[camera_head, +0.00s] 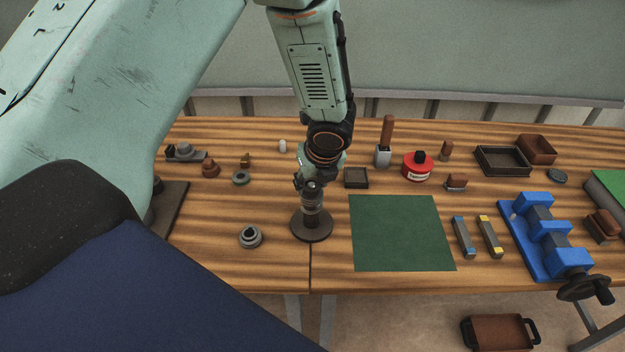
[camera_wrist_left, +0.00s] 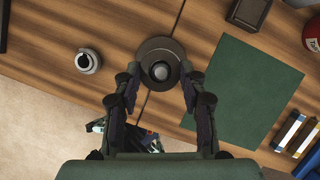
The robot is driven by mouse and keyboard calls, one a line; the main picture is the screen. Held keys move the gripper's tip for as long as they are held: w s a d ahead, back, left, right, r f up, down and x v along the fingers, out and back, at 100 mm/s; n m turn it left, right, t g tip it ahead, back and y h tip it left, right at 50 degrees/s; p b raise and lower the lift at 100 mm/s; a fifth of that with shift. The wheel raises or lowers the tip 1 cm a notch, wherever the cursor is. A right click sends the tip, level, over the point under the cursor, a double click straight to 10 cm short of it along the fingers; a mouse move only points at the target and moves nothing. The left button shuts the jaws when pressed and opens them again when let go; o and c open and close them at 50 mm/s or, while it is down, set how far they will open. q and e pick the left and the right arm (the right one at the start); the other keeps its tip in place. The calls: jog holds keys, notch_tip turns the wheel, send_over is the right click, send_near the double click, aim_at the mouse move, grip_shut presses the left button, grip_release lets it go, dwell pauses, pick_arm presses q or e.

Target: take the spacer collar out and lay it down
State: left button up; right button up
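A dark round stand (camera_head: 311,228) has a short upright post with a greyish ringed part (camera_head: 312,203) on it. I cannot tell for certain whether that part is the spacer collar. In the left wrist view the stand's disc (camera_wrist_left: 158,46) has a rounded grey top (camera_wrist_left: 160,70) at its middle. My left gripper (camera_head: 311,187) points down over the post. In the left wrist view its fingers (camera_wrist_left: 159,78) are spread apart, one on each side of the post's top, with gaps visible. My right gripper is not in view.
A grey stepped ring part (camera_head: 251,237) stands left of the stand. A green mat (camera_head: 401,233) lies bare to the right. Beyond are two small bars (camera_head: 463,238), a blue vise (camera_head: 546,236), a red tin (camera_head: 417,168) and a small dark tray (camera_head: 356,177). The table's front edge is near.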

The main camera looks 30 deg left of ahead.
aim_at(310, 181)
pick_arm(q)
jog(key=shift+d, duration=0.15)
jog(key=c, duration=0.7)
jog(key=shift+c, duration=0.2)
jog(key=shift+r, duration=0.1)
jog(key=shift+r+p, duration=0.7)
jog(key=shift+p, duration=0.05)
jog(key=shift+r+p, duration=0.8)
jog(key=shift+r+p, duration=0.85)
jog(key=shift+r, duration=0.05)
jog(key=shift+f, duration=0.1)
